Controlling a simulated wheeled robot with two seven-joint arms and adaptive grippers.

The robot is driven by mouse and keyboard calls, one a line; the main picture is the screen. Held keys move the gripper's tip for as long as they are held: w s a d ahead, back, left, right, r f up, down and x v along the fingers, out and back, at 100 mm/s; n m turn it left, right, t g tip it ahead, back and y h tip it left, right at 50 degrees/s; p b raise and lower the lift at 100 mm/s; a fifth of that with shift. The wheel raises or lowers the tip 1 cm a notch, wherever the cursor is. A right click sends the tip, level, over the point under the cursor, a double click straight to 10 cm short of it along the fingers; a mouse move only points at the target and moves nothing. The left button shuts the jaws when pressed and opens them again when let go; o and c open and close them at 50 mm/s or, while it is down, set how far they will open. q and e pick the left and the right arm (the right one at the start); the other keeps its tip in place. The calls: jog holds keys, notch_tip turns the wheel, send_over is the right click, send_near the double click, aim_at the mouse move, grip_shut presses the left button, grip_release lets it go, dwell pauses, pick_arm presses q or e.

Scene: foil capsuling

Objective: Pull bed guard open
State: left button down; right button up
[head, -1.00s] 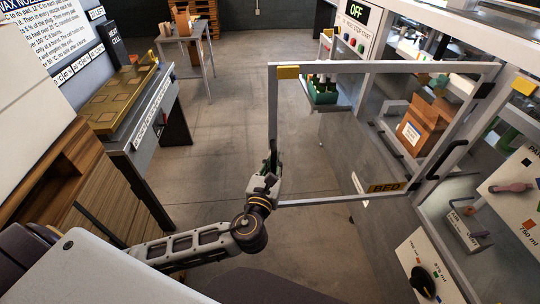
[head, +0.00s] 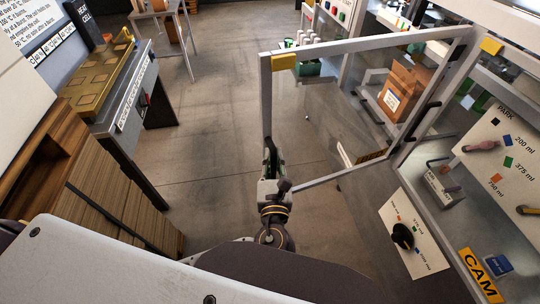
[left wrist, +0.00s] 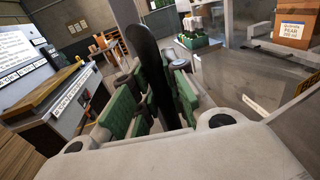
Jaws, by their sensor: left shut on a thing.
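The bed guard (head: 380,43) is a clear panel in a grey frame, standing swung out from the machine on its right side. A yellow-black BED label (head: 371,156) is on its lower edge, and a yellow block sits at its top free corner. My left gripper (head: 269,160) is at the free edge, low on the frame. In the left wrist view its green-padded fingers (left wrist: 155,108) are closed around a long black handle (left wrist: 150,65). The frame partly hides the fingers in the head view. My right gripper is not in view.
The machine's control panel (head: 415,235) with a black knob and the CAM label (head: 480,276) are at right. A cardboard box (head: 404,90) sits behind the guard. A bench with a gold tray (head: 95,85) stands at left. Open floor (head: 205,130) lies between.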

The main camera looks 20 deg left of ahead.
pick_arm(q)
jog(key=shift+s+f, duration=0.1)
dwell(0.3)
jog(key=c, duration=1.4)
grip_release()
send_near(273, 123)
jog(key=shift+x, duration=2.75)
